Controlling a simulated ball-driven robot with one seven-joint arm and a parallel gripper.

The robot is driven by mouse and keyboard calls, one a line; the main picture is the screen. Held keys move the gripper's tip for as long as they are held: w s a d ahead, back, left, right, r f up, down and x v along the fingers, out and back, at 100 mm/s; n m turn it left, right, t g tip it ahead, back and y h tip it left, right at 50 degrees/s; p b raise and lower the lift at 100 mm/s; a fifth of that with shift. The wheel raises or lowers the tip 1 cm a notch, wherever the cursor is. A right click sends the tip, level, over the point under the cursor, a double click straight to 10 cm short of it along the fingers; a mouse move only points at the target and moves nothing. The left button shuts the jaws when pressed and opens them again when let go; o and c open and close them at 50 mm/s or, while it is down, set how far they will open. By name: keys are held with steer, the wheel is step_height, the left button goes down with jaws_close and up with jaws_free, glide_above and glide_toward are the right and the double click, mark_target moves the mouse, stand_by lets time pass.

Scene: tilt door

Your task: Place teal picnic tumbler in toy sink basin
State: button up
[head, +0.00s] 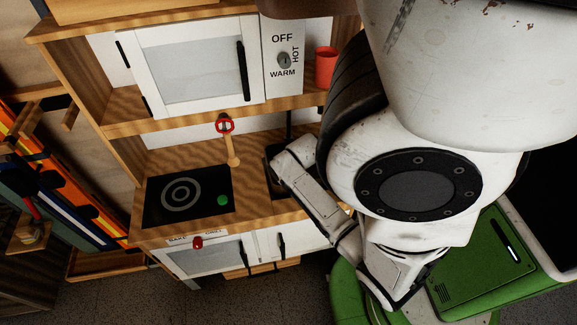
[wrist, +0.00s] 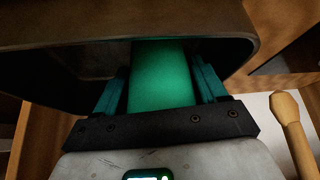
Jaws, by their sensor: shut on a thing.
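In the wrist view the teal tumbler (wrist: 160,78) is between the two teal fingers of my gripper (wrist: 160,82), which is shut on it. The tumbler's far end lies against or inside the dark sink basin (wrist: 60,62); I cannot tell whether it touches the basin floor. In the head view the sink basin (head: 276,187) shows as a dark patch in the wooden counter, mostly covered by my arm. The tumbler and my fingertips cannot be made out in the head view.
A red cup (head: 326,67) stands on the shelf above, right of the toy microwave (head: 195,65). A bookshelf (head: 62,190) stands at the left.

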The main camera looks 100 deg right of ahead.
steer(key=shift+f, duration=0.25)
stand_by(0.4)
steer(key=o, duration=1.1)
steer(key=p+v, duration=0.1)
steer(key=v, duration=0.9)
steer(key=shift+s+a+r, duration=0.1)
steer(key=shift+a+r, duration=0.1)
steer(key=shift+r, duration=0.1)
steer(key=w+a+f+n+y, duration=0.1)
steer(key=w+a+n+y, duration=0.2)
steer(key=w+a+n, duration=0.6)
steer(key=w+a+n+y, duration=0.1)
steer(key=w+a+n, duration=0.1)
steer(key=a, duration=0.4)
steer(key=w+a+n, duration=0.1)
steer(key=w+a, duration=0.4)
steer(key=a, duration=0.1)
steer(key=w+a+n+y, duration=0.1)
steer(key=w+a+n, duration=0.1)
steer(key=a, duration=0.5)
steer(key=shift+w+a+n+g+y, duration=0.15)
steer(key=shift+w+n+g+y, duration=0.15)
steer(key=shift+w, duration=0.45)
